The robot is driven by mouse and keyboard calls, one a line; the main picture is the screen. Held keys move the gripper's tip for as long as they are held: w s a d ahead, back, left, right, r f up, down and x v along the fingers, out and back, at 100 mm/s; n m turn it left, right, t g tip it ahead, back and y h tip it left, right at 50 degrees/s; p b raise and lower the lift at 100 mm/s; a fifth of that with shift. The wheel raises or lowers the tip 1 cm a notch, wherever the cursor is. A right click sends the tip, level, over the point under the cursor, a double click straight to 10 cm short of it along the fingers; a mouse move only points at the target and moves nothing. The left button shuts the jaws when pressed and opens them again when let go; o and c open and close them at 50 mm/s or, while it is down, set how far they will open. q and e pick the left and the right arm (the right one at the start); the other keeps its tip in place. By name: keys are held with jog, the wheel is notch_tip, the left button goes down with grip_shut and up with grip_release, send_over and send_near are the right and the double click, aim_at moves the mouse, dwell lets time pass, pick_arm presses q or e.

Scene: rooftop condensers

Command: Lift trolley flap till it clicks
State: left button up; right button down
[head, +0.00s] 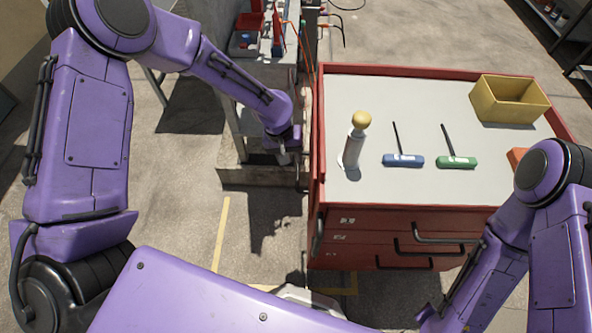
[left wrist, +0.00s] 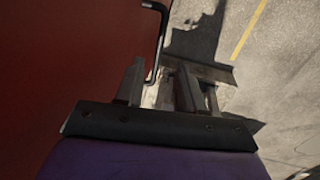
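The red trolley (head: 420,222) with a pale top stands right of centre in the head view. My left gripper (head: 284,156) is low beside the trolley's left side, apart from it as far as I can see. In the left wrist view my left gripper (left wrist: 160,85) has its two fingers apart, with a thin dark bent rod (left wrist: 158,40) showing between and beyond them. A large red panel (left wrist: 60,70) fills the left of that view; I cannot tell whether it is the flap or the trolley's side. My right gripper is out of view.
On the trolley top are a cylinder with a yellow knob (head: 355,140), a blue-handled tool (head: 403,160), a green-handled tool (head: 457,162), a yellow bin (head: 509,101) and an orange object (head: 517,157). A bench with a tray (head: 245,42) stands behind my left forearm. Concrete floor is clear at left.

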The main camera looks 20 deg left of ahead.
aim_at(297, 176)
pick_arm(q)
jog(key=f, duration=0.2)
jog(key=d+f, duration=0.1)
jog(key=f, duration=0.4)
jog(key=shift+w+d+f, duration=0.25)
jog(key=shift+f, duration=0.15)
grip_shut()
